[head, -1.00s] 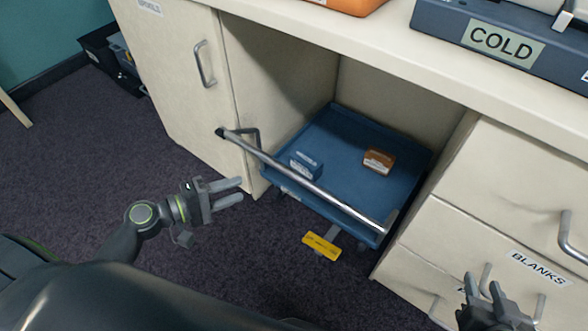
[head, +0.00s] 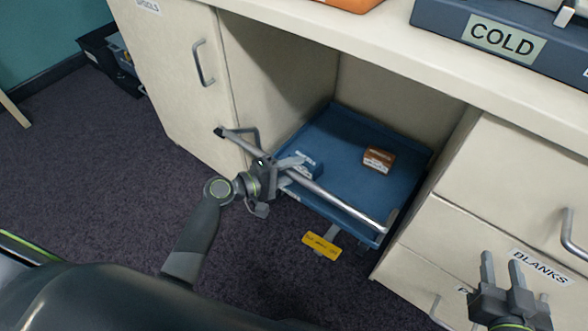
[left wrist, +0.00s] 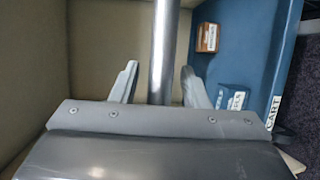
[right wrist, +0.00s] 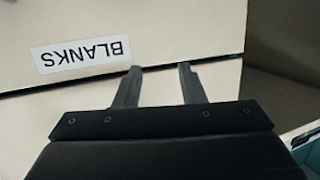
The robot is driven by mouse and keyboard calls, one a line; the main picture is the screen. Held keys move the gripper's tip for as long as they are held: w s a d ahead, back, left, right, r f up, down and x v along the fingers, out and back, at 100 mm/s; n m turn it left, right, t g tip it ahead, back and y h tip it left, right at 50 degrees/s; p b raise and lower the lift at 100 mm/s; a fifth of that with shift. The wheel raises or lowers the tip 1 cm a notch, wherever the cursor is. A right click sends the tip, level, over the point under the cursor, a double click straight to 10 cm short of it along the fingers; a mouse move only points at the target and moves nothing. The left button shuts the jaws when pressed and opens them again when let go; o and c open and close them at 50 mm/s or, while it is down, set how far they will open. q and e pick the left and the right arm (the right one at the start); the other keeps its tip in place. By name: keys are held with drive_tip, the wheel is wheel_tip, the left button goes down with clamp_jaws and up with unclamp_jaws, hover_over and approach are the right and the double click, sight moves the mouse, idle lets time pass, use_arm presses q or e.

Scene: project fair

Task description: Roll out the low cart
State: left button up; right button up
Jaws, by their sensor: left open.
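The low cart (head: 343,182) is a blue tray on casters in the bay under the counter. A metal push bar (head: 335,201) runs across its front. A brown box (head: 378,159) and a blue box (head: 312,167) sit in the tray. My left gripper (head: 289,166) is open at the bar's left half. In the left wrist view the bar (left wrist: 160,55) passes between the two open fingers (left wrist: 158,86). A yellow pedal (head: 321,245) sticks out low at the cart's front. My right gripper (head: 502,268) is open and empty in front of the drawers.
A cabinet door (head: 172,75) stands left of the bay. Drawers with a BLANKS label (head: 540,267) and bar handles stand right. A COLD bin (head: 500,38) sits on the counter (head: 330,47). The carpet (head: 100,170) at left is clear.

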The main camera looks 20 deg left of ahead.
use_arm(q)
drive_tip(key=shift+w+d, duration=0.2)
drive_tip(key=shift+c, duration=0.3)
clamp_jaws()
drive_tip(key=shift+s+f, duration=0.1)
drive_tip(key=shift+s, duration=0.05)
